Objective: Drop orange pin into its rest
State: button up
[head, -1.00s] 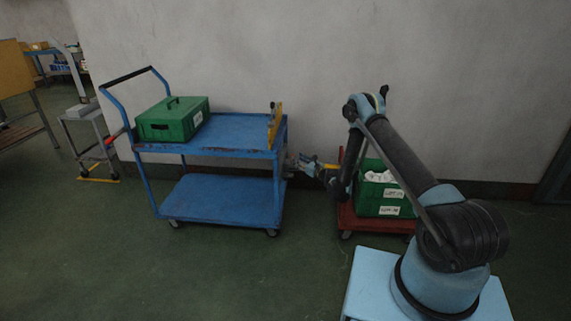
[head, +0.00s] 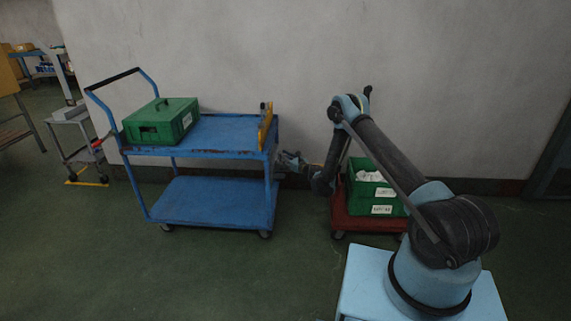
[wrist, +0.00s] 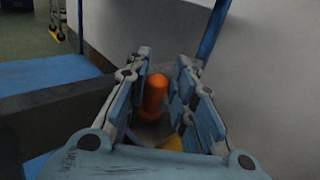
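The orange pin (wrist: 153,96) shows between the two fingers of my gripper (wrist: 163,85) in the wrist view. It lies nearer the left finger, with a visible gap to the right finger. The fingers look spread apart. A yellow piece (wrist: 172,143) shows below the pin, partly hidden by the gripper. In the head view my gripper (head: 288,160) is low beside the right end of the blue cart (head: 225,146), just below its top shelf. The pin is too small to make out there, and I cannot identify its rest.
A green box (head: 160,121) stands on the cart's top shelf, and a yellow upright piece (head: 266,127) stands at its right end. A red dolly (head: 347,221) carrying green crates (head: 378,203) stands right of the cart. The wall is close behind. The floor in front is clear.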

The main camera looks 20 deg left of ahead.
jog(key=shift+a, duration=0.1)
grip_shut()
jog(key=shift+s+r, duration=0.1)
